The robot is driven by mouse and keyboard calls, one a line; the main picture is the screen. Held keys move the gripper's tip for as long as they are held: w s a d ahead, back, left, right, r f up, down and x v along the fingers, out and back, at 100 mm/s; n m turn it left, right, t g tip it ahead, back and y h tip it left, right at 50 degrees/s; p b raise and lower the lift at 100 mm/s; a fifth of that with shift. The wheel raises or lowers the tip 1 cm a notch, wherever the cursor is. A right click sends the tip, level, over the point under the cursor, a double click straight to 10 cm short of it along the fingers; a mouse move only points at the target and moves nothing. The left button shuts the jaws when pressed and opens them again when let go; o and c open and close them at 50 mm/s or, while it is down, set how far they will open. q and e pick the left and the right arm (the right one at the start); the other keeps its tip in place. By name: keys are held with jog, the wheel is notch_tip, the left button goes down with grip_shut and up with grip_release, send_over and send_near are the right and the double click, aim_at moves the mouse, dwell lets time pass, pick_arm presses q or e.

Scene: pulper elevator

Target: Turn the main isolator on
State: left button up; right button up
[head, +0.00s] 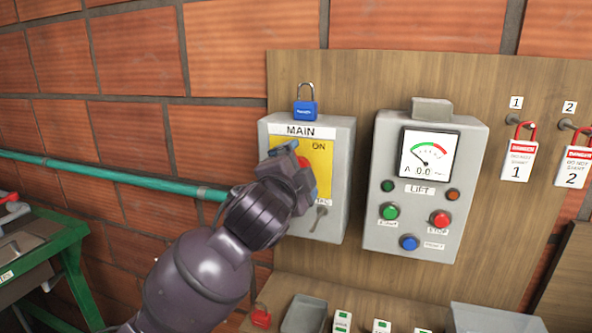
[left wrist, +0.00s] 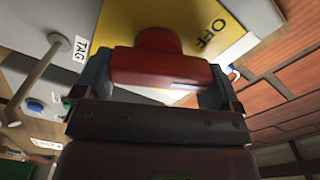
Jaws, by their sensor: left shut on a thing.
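The main isolator is a grey box (head: 335,180) labelled MAIN, with a yellow plate (head: 322,160) marked ON at upper right. My left gripper (head: 299,165) is in front of the plate, covering much of it. It is shut on the red isolator handle (left wrist: 160,67), which lies between both fingers in the left wrist view. A small part of the red handle (head: 304,162) shows in the head view. The OFF mark (left wrist: 212,33) shows on the plate in the left wrist view. The handle's exact angle is hard to tell. My right gripper is not in view.
A blue padlock (head: 305,110) is at the box's top edge. The LIFT box (head: 425,185), its meter (head: 429,155) near 0.0, is close on the right. Tags with red padlocks (head: 519,160) hang further right. A small hook (head: 320,217) juts below the plate.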

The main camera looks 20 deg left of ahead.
pick_arm(q)
jog(key=shift+d+m, duration=0.1)
jog(key=shift+m, duration=2.2)
jog(key=o, duration=0.5)
jog(key=shift+o, duration=0.7)
jog(key=shift+w+f, duration=0.1)
